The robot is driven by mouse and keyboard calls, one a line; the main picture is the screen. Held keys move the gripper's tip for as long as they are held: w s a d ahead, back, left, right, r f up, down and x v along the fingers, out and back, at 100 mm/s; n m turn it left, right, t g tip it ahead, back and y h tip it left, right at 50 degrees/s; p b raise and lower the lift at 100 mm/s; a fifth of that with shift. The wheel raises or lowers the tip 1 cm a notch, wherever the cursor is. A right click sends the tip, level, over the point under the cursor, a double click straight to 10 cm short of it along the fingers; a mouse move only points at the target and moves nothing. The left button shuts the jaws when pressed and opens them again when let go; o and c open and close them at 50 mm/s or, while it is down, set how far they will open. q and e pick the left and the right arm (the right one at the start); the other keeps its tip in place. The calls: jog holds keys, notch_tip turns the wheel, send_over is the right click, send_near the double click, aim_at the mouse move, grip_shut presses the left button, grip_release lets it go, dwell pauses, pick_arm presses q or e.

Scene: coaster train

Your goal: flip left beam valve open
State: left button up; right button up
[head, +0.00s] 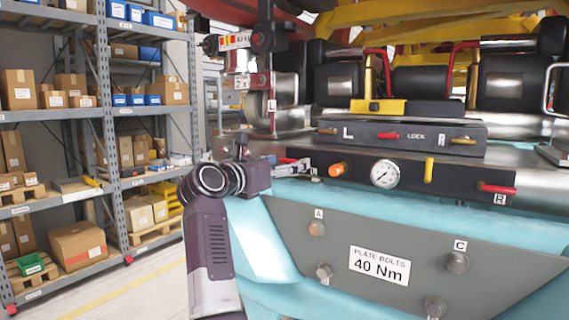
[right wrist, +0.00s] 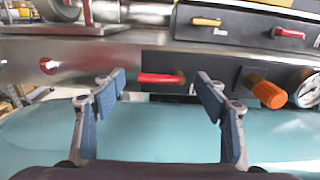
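A red lever handle (right wrist: 160,78) lies horizontal at the left end of the lower valve panel (right wrist: 150,63). It also shows partly in the head view (head: 288,160), where my gripper hides some of it. My right gripper (right wrist: 163,88) is open. In the right wrist view its two fingers stand apart, to the left and right of the red handle, with nothing held. In the head view the right gripper (head: 304,167) is at the panel's left end. Another red lever (head: 497,188), over an R label, sits at the panel's right end. My left gripper is not in view.
The lower panel has an orange knob (head: 338,169), a gauge (head: 384,174) and a yellow lever (head: 428,170). An upper box (head: 415,152) marked L and LOCK carries a red lever (head: 388,136) and yellow levers (head: 327,131). Shelves (head: 110,150) stand left.

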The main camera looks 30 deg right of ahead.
jog(key=shift+a+r, duration=0.1)
jog(key=shift+r, duration=0.25)
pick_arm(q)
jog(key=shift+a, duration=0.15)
pick_arm(e)
notch_tip(320, 180, up, 9)
jog(key=shift+r, duration=0.15)
dwell(0.4)
